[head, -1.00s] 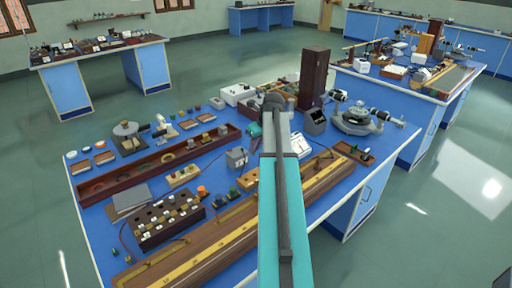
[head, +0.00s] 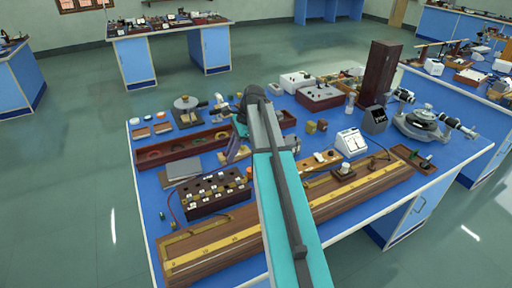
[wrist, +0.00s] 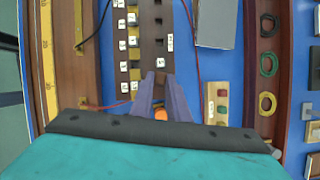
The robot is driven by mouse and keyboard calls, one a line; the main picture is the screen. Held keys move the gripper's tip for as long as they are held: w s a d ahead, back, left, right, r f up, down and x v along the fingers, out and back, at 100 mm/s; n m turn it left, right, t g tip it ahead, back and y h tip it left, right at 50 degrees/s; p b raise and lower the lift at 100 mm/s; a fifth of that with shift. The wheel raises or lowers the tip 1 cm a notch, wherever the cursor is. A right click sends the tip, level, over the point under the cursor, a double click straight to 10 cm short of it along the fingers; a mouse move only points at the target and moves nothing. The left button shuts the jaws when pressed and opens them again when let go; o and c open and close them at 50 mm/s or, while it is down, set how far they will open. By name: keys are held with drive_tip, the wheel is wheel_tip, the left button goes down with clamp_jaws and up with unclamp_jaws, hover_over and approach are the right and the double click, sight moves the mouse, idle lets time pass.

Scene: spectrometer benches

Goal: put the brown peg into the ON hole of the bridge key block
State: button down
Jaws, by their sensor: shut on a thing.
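My gripper (head: 236,154) points down over the back edge of a dark box with several white labels. In the wrist view its two purple fingers (wrist: 160,80) are closed together on a small brown piece, seemingly the brown peg (wrist: 160,77); most of it is hidden between the fingers. A pale wooden block (wrist: 209,89) with small green and reddish spots and white labels lies to the right of the fingers. It looks like the bridge key block, but I cannot read its labels. In the head view my arm and gripper partly cover it.
The dark labelled box (head: 213,194) lies under and beyond the fingers. A long wooden wire board (head: 300,213) with brass strips runs along the front. A long red-brown tray (head: 180,152) lies behind. An orange knob (wrist: 162,114) shows between the finger bases. Red leads cross the bench.

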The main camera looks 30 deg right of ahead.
drive_tip(key=a+n+g, duration=0.1)
drive_tip(key=a+n, duration=0.2)
drive_tip(key=a, duration=0.3)
drive_tip(key=s+a+n+g, duration=0.1)
drive_tip(key=a+n, duration=0.3)
drive_tip(key=a, duration=0.3)
drive_tip(key=s+a+n+g+h+b, duration=0.1)
drive_tip(key=a+n+g, duration=0.1)
drive_tip(key=a+n, duration=0.2)
drive_tip(key=shift+a, duration=1.55)
drive_tip(key=shift+w, duration=0.1)
